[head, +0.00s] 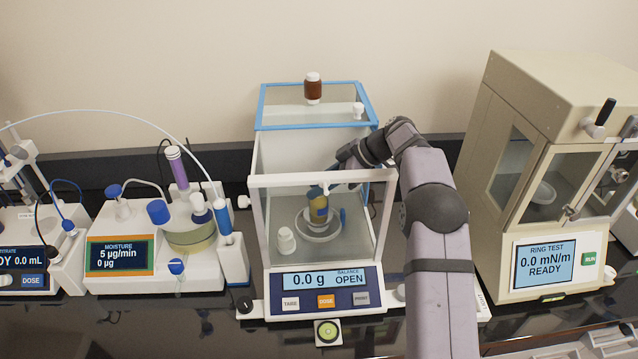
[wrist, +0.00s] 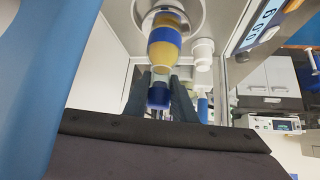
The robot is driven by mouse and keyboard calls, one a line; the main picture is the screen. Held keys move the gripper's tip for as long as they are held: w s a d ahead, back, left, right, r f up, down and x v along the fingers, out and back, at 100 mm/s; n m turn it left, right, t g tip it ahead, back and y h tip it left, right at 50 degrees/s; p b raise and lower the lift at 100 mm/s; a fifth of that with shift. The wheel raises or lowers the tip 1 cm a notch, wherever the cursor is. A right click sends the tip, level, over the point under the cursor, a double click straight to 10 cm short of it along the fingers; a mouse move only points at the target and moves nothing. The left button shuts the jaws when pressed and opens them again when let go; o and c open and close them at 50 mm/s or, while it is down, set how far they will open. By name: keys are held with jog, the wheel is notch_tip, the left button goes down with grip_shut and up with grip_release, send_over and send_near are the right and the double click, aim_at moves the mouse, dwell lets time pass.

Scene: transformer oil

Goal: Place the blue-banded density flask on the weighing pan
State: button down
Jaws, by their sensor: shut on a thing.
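The blue-banded density flask (head: 319,209) holds yellow liquid and is inside the balance's glass chamber, upright, over the weighing pan (head: 303,233). In the wrist view the flask (wrist: 163,52) shows its blue band and a dark blue top, with the round pan (wrist: 192,10) beyond its base. My gripper (head: 325,187) reaches in from the right side and is shut on the upper part of the flask. The dark fingers also show in the wrist view (wrist: 165,98). I cannot tell whether the base touches the pan. The balance display (head: 325,279) reads 0.0 g, OPEN.
A small white jar (head: 286,240) stands in the chamber left of the pan. A brown bottle (head: 313,88) and a white cap-like piece (head: 359,110) sit on the balance top. The moisture unit (head: 150,250) stands left, the ring tester (head: 540,200) right.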

jog(key=shift+f, duration=0.1)
jog(key=c, duration=1.5)
grip_release()
jog(key=shift+r, duration=0.2)
jog(key=shift+d+b, duration=0.3)
jog(key=b+v, duration=0.2)
jog(key=v, duration=0.9)
jog(key=shift+s+d+r, duration=0.1)
jog(key=shift+r, duration=0.2)
